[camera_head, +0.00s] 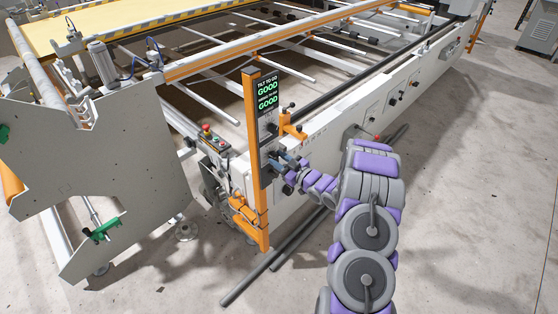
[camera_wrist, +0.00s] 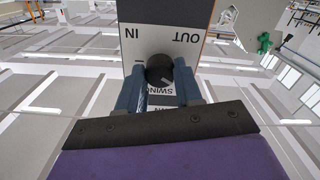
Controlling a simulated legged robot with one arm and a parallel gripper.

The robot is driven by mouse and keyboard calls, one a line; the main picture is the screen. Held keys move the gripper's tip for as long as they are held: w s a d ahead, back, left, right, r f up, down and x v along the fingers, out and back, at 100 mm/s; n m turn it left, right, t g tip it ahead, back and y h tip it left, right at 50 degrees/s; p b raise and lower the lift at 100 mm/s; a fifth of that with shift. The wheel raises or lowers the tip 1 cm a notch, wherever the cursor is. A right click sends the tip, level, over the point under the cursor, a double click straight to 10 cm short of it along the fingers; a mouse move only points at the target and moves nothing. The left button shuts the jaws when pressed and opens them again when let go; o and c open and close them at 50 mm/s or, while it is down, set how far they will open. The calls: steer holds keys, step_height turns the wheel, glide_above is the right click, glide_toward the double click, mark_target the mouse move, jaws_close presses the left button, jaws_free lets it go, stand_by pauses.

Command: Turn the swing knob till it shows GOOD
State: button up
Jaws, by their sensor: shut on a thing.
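The swing knob (camera_wrist: 159,68) is a round black knob on a white plate marked IN, OUT and SWING in the wrist view. The blue fingers of my gripper (camera_wrist: 160,84) are on either side of it, shut on it. In the head view my gripper (camera_head: 284,165) reaches the panel on the orange post from the right and largely hides the knob. The black display (camera_head: 267,94) above shows GOOD in green on both lines. The upper line is headed TILT TO GO; the lower heading is too small to read surely.
The orange post (camera_head: 249,130) stands at the corner of the white gantry frame (camera_head: 340,130). A control box with a red button (camera_head: 207,128) is left of it. An orange bracket (camera_head: 293,130) juts out just above my gripper. Open floor (camera_head: 460,200) lies right.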

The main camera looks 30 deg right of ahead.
steer(key=o, duration=0.7)
steer(key=shift+f, duration=0.25)
steer(key=o, duration=0.3)
steer(key=shift+d+r, duration=0.1)
steer(key=shift+r, duration=0.05)
steer(key=shift+o, duration=0.2)
steer(key=p+v, duration=0.2)
steer(key=v, duration=1.5)
steer(key=shift+s, duration=0.2)
steer(key=shift+d, duration=0.1)
